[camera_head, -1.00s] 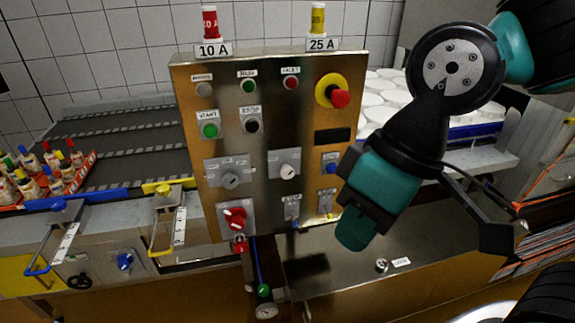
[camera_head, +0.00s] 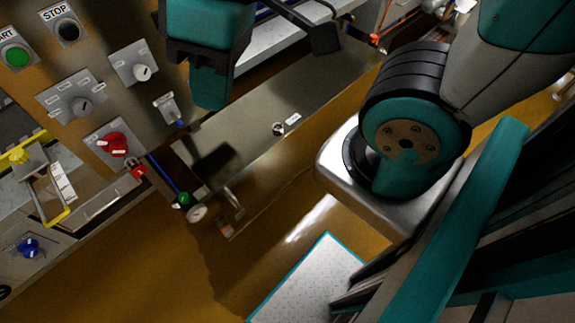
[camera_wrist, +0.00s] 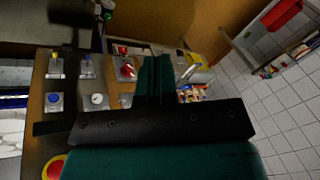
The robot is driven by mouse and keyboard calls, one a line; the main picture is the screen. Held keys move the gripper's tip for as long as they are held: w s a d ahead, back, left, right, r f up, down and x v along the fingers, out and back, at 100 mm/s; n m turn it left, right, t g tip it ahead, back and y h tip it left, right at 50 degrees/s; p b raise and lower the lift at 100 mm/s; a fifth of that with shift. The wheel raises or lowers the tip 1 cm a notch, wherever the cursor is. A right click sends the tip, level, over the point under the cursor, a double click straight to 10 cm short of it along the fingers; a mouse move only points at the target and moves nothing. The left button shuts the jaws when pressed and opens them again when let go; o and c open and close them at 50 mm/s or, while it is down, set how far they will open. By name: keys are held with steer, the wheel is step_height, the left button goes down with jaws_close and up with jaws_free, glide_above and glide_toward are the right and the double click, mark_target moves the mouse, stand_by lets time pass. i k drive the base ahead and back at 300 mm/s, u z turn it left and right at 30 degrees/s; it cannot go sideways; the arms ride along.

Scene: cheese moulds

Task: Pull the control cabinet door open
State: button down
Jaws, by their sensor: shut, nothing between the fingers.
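The metal front of a low cabinet (camera_head: 315,92) lies below the control panel (camera_head: 100,90) in the head view. It has a small round lock or knob (camera_head: 279,129) beside a white label (camera_head: 293,118). I cannot tell whether this front is the control cabinet door; it looks closed. My gripper (camera_head: 210,92) is above this front, apart from the lock in the picture, its teal fingers together and empty. In the wrist view the shut fingers (camera_wrist: 155,82) stand before the panel's switches, and the lock is not identifiable there.
A red rotary switch (camera_head: 112,144) with a red padlock (camera_head: 138,172) sits at the panel's lower edge. A blue cord runs from there to a green-ended piece (camera_head: 184,200). Brown floor (camera_head: 130,265) is clear below.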

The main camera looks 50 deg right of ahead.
mark_target(240, 200)
steer(key=k, duration=1.05)
steer(key=u, duration=0.35)
